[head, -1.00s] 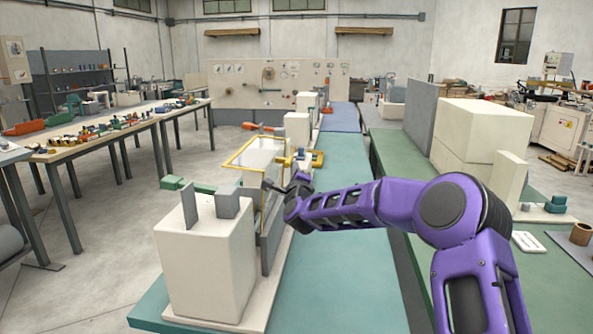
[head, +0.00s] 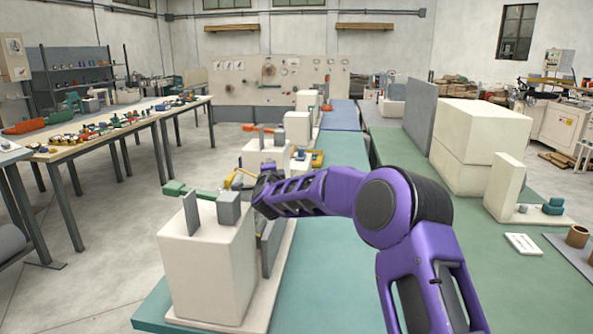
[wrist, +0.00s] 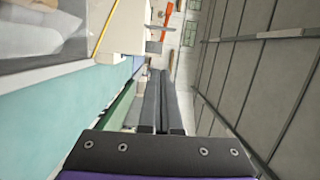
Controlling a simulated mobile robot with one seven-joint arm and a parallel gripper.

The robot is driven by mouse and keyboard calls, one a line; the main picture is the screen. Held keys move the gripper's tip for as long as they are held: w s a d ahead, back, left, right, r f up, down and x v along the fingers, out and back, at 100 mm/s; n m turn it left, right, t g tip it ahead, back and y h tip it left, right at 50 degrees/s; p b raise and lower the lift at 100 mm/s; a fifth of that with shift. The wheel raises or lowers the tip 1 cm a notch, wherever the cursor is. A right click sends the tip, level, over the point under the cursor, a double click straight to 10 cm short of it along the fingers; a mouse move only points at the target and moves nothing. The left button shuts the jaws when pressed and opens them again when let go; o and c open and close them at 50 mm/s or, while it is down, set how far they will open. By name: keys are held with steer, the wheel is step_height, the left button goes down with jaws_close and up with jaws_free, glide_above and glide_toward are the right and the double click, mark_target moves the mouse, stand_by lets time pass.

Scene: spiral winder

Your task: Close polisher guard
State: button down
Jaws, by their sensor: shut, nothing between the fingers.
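The polisher guard is a clear panel in a thin yellow frame. In the head view a short piece of the yellow frame (head: 236,177) shows low, just left of my arm's end; the rest is hidden behind my arm and the machine. In the wrist view a yellow edge (wrist: 103,32) runs at the upper left. The cream polisher body (head: 205,265) with two grey upright blocks stands in front. My gripper (wrist: 158,72) is shut and empty, to the right of the yellow edge in the wrist view. Its fingers are hidden in the head view; contact with the guard cannot be told.
A green bench top (head: 335,260) runs under and right of the machine, mostly bare. A green bar (head: 190,190) sticks out left of the polisher. Cream blocks (head: 298,128) stand behind. Large cream boxes (head: 470,140) and a grey panel stand at the right.

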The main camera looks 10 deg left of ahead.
steer(key=shift+a+f, duration=0.1)
steer(key=shift+a, duration=1.05)
